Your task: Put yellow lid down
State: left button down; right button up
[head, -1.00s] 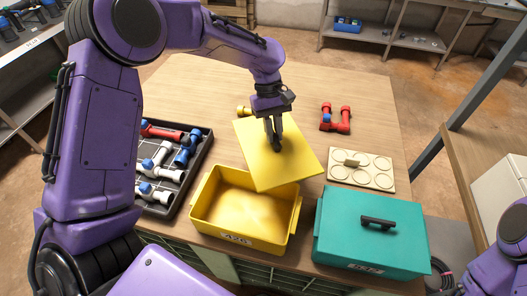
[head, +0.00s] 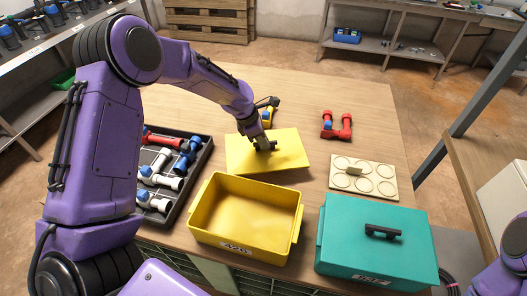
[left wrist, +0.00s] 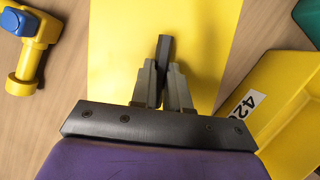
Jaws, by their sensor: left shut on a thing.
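The yellow lid (head: 290,152) is a flat rectangle with a dark handle, behind the open yellow box (head: 245,218) in the head view. My left gripper (head: 264,145) is shut on the lid's handle from above. The lid looks level and at or close to the table; I cannot tell whether it touches. In the left wrist view the lid (left wrist: 215,30) lies under my left gripper (left wrist: 163,85), whose fingers close on the dark handle. The box is empty and uncovered. My right gripper is not in view; only part of my right arm shows at the lower right.
A teal lidded box (head: 375,240) stands right of the yellow box. A black tray (head: 178,205) of pipe parts is at left. A red fitting (head: 336,127), a round-holed beige plate (head: 362,178) and a yellow fitting with blue cap (left wrist: 30,40) lie near the lid. The table's back is clear.

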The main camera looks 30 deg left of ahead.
pick_arm(q)
notch_tip(320, 180, down, 5)
jog(key=c, duration=1.1)
grip_release()
jog(key=v, duration=1.2)
jog(key=shift+s+d, duration=0.1)
